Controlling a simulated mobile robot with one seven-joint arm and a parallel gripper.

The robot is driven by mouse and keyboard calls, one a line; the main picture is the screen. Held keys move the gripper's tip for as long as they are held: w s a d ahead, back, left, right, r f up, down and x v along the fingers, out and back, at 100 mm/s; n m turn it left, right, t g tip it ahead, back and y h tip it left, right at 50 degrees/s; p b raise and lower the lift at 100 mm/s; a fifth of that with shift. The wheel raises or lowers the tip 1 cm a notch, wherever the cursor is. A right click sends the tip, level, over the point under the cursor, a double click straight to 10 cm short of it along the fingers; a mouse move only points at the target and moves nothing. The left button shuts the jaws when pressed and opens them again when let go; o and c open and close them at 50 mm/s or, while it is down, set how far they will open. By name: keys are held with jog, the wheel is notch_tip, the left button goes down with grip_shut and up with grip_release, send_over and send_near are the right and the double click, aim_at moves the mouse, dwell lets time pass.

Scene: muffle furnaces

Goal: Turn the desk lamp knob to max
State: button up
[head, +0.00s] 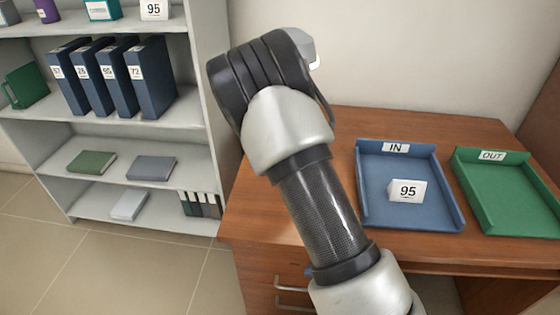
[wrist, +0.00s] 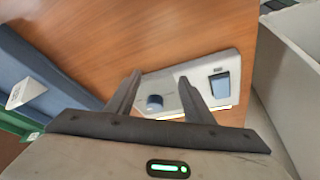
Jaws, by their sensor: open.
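A light grey panel (wrist: 238,65), which looks like the lamp's base, lies on the wooden desk in the wrist view. A round dark blue knob (wrist: 155,101) sits on its left part, and a dark rectangular switch (wrist: 219,84) on its right part. My gripper (wrist: 160,77) is open and empty. Its two fingers reach over the panel, and the knob shows between them in the picture. I cannot tell the height of the fingertips above it. In the head view my arm hides the panel, the knob and the gripper's fingers.
The desk (head: 300,231) bears a blue IN tray (head: 449,214) holding a white "95" card (head: 408,191), and a green OUT tray (head: 545,226). A grey shelf (head: 195,160) with binders and books stands at left. A pale wall-like surface (wrist: 285,85) lies close right of the panel.

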jog(key=shift+s+a, duration=1.1)
jog(key=shift+s, duration=0.1)
